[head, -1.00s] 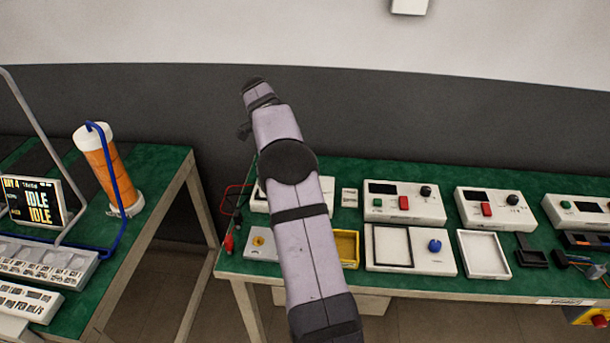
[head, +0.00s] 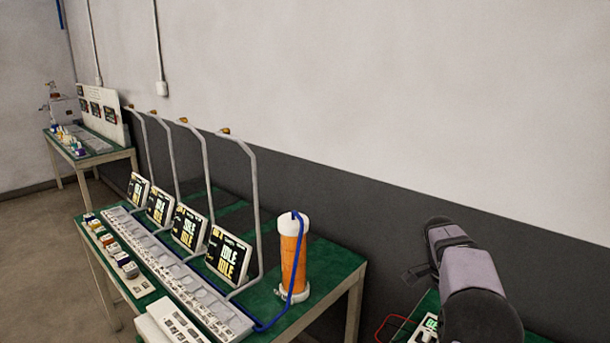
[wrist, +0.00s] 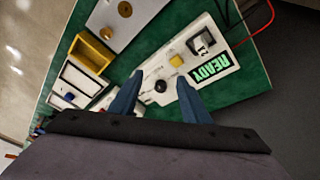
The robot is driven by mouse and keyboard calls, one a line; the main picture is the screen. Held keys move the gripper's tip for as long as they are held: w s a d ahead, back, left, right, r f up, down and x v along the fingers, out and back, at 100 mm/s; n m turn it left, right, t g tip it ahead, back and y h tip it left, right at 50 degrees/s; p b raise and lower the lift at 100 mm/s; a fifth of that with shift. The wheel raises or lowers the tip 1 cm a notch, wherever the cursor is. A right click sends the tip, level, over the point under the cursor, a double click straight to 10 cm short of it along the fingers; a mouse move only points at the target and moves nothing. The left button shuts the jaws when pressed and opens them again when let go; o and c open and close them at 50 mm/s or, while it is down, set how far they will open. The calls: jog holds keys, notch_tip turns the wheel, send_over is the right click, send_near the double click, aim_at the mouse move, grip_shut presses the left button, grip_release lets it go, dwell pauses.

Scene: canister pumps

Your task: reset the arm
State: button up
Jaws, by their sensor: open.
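My arm (head: 470,285) stands at the right edge in the head view, seen from its upper side, with its lower part cut off by the frame. In the wrist view my gripper (wrist: 160,77) is open, with two blue-grey fingers apart and nothing visible between them but the device beyond. I cannot tell how far above the device the fingertips are.
A yellow bin (wrist: 90,53) and a white tray lie left of the device on the green bench. In the head view, an orange canister (head: 293,255) with a blue tube stands on the left table beside several IDLE screens (head: 229,256). A grey wall rises behind.

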jog(key=s+a+r+n+t+y+p, duration=0.1)
jog(key=s+a+n+p, duration=0.1)
jog(key=s+a+n, duration=0.4)
jog(key=s+a+r+n+y+p, duration=0.15)
jog(key=a+n, duration=0.25)
jog(key=a, duration=0.4)
jog(key=s+a+f+n+p, duration=0.1)
jog(key=s+a+f+n, duration=0.1)
jog(key=s+a+n, duration=0.45)
jog(key=s+a+f+n+p, duration=0.1)
jog(key=s+a+n+p, duration=0.15)
jog(key=s, duration=0.75)
notch_tip(320, 180, down, 17)
jog(key=b, duration=1.7)
jog(key=shift+w+a+r+t+y, duration=0.15)
jog(key=shift+r+t+y, duration=0.05)
jog(key=shift+t+y, duration=0.15)
jog(key=shift+r, duration=0.1)
